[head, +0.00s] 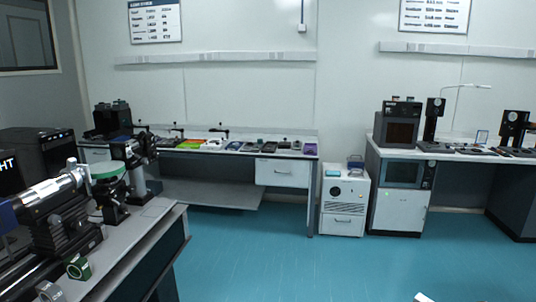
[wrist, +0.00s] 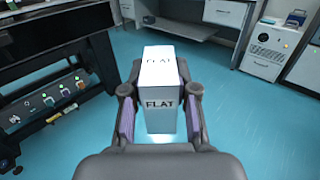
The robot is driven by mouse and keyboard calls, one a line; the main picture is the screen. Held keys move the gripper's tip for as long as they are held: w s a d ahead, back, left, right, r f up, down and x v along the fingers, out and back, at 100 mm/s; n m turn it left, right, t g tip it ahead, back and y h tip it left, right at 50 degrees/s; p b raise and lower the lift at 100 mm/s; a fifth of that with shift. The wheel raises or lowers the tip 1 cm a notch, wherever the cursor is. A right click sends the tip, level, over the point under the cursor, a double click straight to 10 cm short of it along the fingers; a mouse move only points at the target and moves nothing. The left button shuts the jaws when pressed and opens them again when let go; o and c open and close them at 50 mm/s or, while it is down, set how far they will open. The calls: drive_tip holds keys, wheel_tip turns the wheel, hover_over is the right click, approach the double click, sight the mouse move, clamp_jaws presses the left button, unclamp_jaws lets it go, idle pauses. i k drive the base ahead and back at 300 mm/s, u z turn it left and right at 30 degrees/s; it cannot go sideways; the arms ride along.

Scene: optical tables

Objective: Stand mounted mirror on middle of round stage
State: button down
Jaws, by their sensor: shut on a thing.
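My gripper (wrist: 160,95) is shut on a pale grey-white block (wrist: 160,72) marked FLAT on its top and near face. The block sits between the two finger pads, held over the blue floor. I cannot tell whether it is the mounted mirror; no mirror face shows. In the head view, a round stage-like disc with a pale green rim (head: 107,170) sits on a black stand on the left table. Its top is seen at a low angle and I see nothing standing on it. My gripper does not show clearly in the head view.
The left optical table (head: 150,222) carries a silver-and-black optical instrument (head: 52,190) and a green ring-like part (head: 78,268) near its front. A back bench (head: 225,152) holds several small items. A white cabinet (head: 343,205) stands right of it. The blue floor (head: 290,265) is open.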

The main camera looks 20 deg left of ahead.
sight(105, 166)
drive_tip(key=i, duration=1.45)
drive_tip(key=u, duration=2.6)
